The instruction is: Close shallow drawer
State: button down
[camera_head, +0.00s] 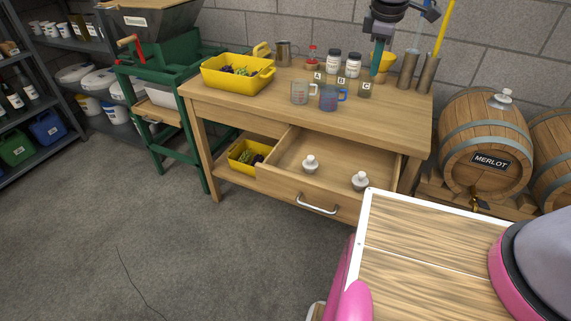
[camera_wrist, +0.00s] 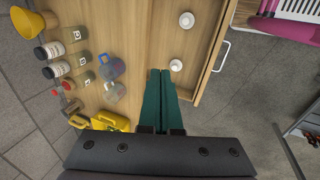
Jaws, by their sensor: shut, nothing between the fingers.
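The wooden drawer (camera_head: 285,189) under the workbench top stands pulled out, with its inside showing. A curved metal handle (camera_head: 318,205) is on its front. Two white knobbed stoppers (camera_head: 310,164) (camera_head: 360,181) stand inside it. In the wrist view the open drawer (camera_wrist: 207,72) is at upper right, with its handle (camera_wrist: 220,56) facing right. My gripper (camera_head: 376,74) is above the back right part of the bench top, apart from the drawer. Its green fingers (camera_wrist: 154,74) are shut and empty.
The workbench top (camera_head: 222,105) carries a yellow crate (camera_head: 238,77) of grapes, two measuring jugs (camera_head: 303,93) (camera_head: 332,97), jars and metal cylinders. Another yellow crate (camera_head: 240,157) sits on the shelf below. Barrels (camera_head: 484,140) stand at right. Floor (camera_head: 200,260) before the bench at left is clear.

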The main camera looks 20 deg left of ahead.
jog(key=s+a+f+n, duration=0.7)
jog(key=a+f+n, duration=0.2)
jog(key=a+f, duration=0.4)
jog(key=n, duration=0.8)
send_near(285, 188)
jog(key=s+r, duration=0.3)
jog(key=s, duration=0.4)
jog(key=shift+t+h, duration=0.3)
jog(key=shift+t, duration=0.1)
jog(key=x, duration=0.3)
jog(key=w+x, duration=0.1)
jog(key=x, duration=0.3)
jog(key=w+r+x, duration=0.1)
jog(key=x, duration=0.3)
jog(key=shift+w+d+f, duration=0.15)
jog(key=shift+w+d, duration=0.1)
jog(key=shift+w, duration=0.05)
jog(key=shift+w+n, duration=0.3)
jog(key=shift+w, duration=0.2)
